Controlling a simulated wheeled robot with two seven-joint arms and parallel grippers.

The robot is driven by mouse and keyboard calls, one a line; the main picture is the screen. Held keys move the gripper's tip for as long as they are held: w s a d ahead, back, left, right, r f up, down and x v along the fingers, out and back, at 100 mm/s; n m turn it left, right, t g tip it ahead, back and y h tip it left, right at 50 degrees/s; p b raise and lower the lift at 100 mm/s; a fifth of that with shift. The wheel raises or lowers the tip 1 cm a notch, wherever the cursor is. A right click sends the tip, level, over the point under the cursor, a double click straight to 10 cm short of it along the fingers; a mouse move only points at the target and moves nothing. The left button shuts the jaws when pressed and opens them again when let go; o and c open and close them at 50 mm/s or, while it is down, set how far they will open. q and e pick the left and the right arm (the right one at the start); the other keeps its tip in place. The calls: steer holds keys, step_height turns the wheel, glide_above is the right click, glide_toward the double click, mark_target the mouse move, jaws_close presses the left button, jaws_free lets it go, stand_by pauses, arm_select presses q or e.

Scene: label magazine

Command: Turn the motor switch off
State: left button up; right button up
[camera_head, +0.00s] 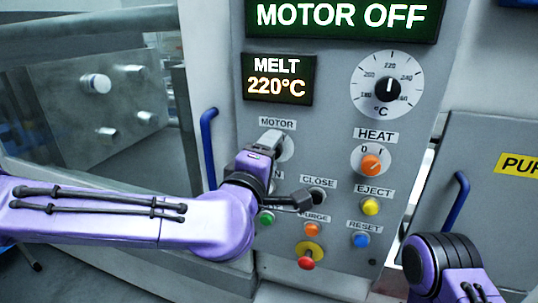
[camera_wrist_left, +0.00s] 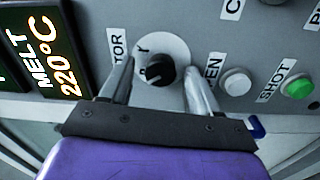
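The motor switch is a black knob (camera_wrist_left: 160,70) on a round white plate, beside the partly hidden MOTOR label in the left wrist view. Its pointer appears to face the lower mark, which looks like a 0. My left gripper (camera_wrist_left: 158,76) is open, one finger on each side of the knob, with gaps visible. In the head view my left gripper (camera_head: 270,143) covers most of the switch; only part of its white plate (camera_head: 287,150) shows, below the MOTOR label (camera_head: 277,124). The upper display (camera_head: 342,16) reads MOTOR OFF. My right gripper is out of view; only part of that arm shows.
The HEAT switch (camera_head: 371,164) with an orange knob is to the right. Several push buttons, including yellow EJECT (camera_head: 371,206) and blue RESET (camera_head: 361,240), and a red emergency knob (camera_head: 306,263) lie below. A blue handle (camera_head: 208,148) stands left of the switch.

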arm_select(q)
steer(key=b+v, duration=0.3)
steer(key=v, duration=0.7)
steer(key=shift+s+a, duration=0.15)
steer(key=shift+s, duration=0.1)
